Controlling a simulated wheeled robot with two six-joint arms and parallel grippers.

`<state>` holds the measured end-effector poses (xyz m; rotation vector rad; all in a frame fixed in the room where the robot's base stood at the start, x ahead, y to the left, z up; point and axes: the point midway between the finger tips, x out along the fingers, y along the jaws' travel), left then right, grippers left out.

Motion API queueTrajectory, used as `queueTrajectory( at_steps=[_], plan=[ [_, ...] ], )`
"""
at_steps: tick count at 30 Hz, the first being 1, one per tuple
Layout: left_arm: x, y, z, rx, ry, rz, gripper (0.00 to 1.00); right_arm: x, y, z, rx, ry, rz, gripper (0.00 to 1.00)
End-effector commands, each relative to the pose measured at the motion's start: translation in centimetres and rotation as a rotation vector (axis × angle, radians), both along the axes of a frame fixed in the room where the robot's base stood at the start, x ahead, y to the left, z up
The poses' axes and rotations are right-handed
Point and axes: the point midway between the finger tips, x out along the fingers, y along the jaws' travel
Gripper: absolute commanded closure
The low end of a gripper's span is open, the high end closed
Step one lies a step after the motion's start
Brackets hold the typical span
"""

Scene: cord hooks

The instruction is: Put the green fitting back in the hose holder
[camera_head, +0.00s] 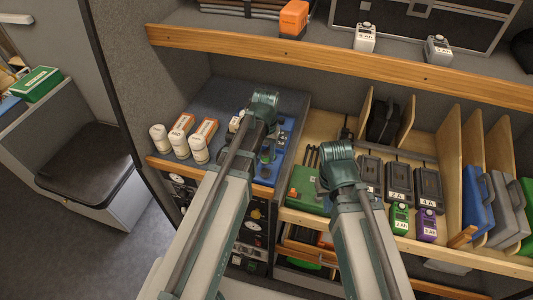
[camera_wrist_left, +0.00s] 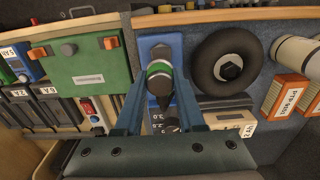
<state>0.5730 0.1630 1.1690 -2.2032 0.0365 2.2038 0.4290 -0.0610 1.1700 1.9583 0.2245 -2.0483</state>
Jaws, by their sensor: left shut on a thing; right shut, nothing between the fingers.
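The fitting (camera_wrist_left: 159,70), a dark cylinder with a green ring and a grey end, is between the blue fingers of my left gripper (camera_wrist_left: 160,84) in the left wrist view. My left gripper is shut on it. The blue hose holder plate (camera_wrist_left: 148,42) is right behind the fitting; I cannot tell whether the fitting sits in it or is just in front. In the head view the blue plate (camera_head: 286,135) is beside my left gripper (camera_head: 263,158), and the fitting is mostly hidden. My right gripper (camera_head: 324,186) is shut and empty above the green box, its fingers largely hidden.
A black ring (camera_wrist_left: 228,62) lies beside the holder plate. White bottles (camera_head: 160,138) and orange-white boxes (camera_head: 205,128) stand left of my left gripper. A green box (camera_head: 306,187) and chargers with batteries (camera_head: 398,185) are to the right. A wooden shelf edge (camera_head: 350,65) runs above.

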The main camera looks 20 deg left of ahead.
Motion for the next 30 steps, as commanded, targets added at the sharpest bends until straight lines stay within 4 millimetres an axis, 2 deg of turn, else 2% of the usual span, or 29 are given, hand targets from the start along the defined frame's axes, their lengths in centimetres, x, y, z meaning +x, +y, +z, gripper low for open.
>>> queueTrajectory(
  at_steps=[14, 30],
  plan=[
    [0.0, 0.0, -0.7, 0.0, 0.0, 0.0, 1.0, 0.0, 0.0, -0.7, 0.0, 0.0, 0.0, 1.0],
    [0.0, 0.0, -5.2, 0.0, 0.0, 0.0, 1.0, 0.1, 0.0, -5.2, 0.001, -0.002, -0.004, 1.0]
  ],
)
